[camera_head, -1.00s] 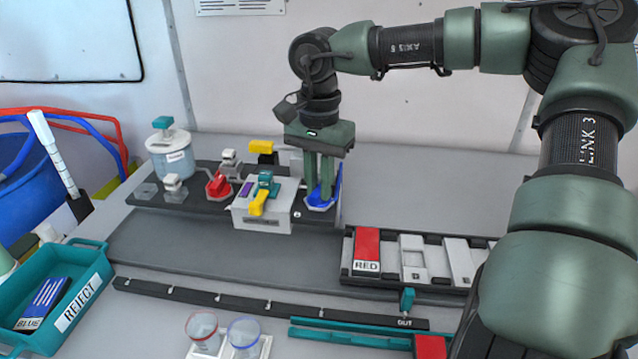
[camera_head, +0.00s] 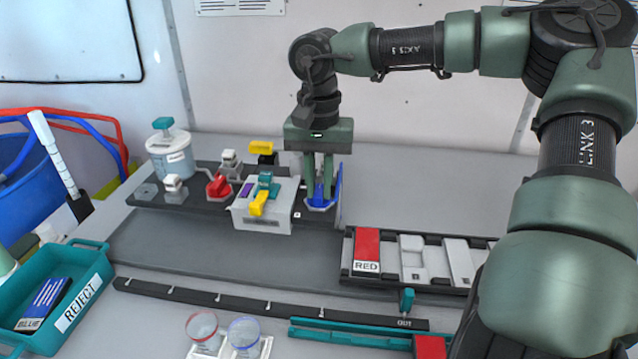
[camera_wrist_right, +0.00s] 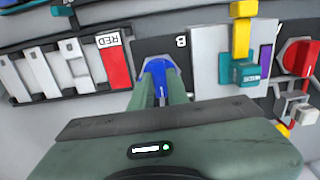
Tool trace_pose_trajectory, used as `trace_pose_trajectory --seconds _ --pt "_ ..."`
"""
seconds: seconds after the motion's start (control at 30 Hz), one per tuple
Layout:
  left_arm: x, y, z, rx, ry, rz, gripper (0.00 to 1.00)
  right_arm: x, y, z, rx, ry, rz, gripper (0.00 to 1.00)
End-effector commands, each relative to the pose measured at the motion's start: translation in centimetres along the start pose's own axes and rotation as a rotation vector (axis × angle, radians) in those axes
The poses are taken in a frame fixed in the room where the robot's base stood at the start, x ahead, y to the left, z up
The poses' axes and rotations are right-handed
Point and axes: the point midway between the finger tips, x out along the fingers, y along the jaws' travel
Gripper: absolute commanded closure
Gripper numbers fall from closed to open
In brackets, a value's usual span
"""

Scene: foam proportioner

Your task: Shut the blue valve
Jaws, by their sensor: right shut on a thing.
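The blue valve (camera_head: 327,196) sits at the right end of the dark valve board. In the head view my right gripper (camera_head: 319,198) points straight down over it, with its fingers around the blue handle. The right wrist view shows the blue valve (camera_wrist_right: 158,72) between the two green fingers (camera_wrist_right: 160,92), beside a letter B on the board. The gripper is shut on the blue handle, and the fingers hide part of it. My left gripper is not in view.
The grey box with yellow and teal levers (camera_head: 263,205) stands just left of the blue valve. A red valve (camera_head: 218,187) is farther left. The rack with a red block (camera_head: 367,248) lies to the right. The teal reject tray (camera_head: 92,262) is front left.

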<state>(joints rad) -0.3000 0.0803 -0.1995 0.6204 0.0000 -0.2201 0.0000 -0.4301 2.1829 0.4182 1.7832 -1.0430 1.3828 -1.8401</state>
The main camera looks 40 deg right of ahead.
Motion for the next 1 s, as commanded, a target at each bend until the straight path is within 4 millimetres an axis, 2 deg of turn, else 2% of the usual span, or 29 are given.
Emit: trace_pose_trajectory --seconds 0.13,0.17,0.23,0.53,0.63,1.0 --pt "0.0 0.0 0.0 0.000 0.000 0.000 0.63 -0.2 -0.1 -0.1 -0.003 0.004 -0.003 1.00" --pt "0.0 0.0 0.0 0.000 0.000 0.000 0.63 -0.2 -0.1 -0.1 -0.003 0.004 -0.003 0.82" --pt "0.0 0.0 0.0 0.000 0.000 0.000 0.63 -0.2 -0.1 -0.1 -0.002 0.004 -0.003 0.63" --pt "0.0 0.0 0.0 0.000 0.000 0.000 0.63 -0.1 0.0 0.0 -0.001 0.002 -0.001 0.63" --pt "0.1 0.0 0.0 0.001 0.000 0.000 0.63 -0.6 -0.1 -0.1 0.000 0.004 -0.001 0.63" --pt "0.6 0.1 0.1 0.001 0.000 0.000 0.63 -6.5 -0.1 -0.1 -0.001 0.005 -0.003 0.63"
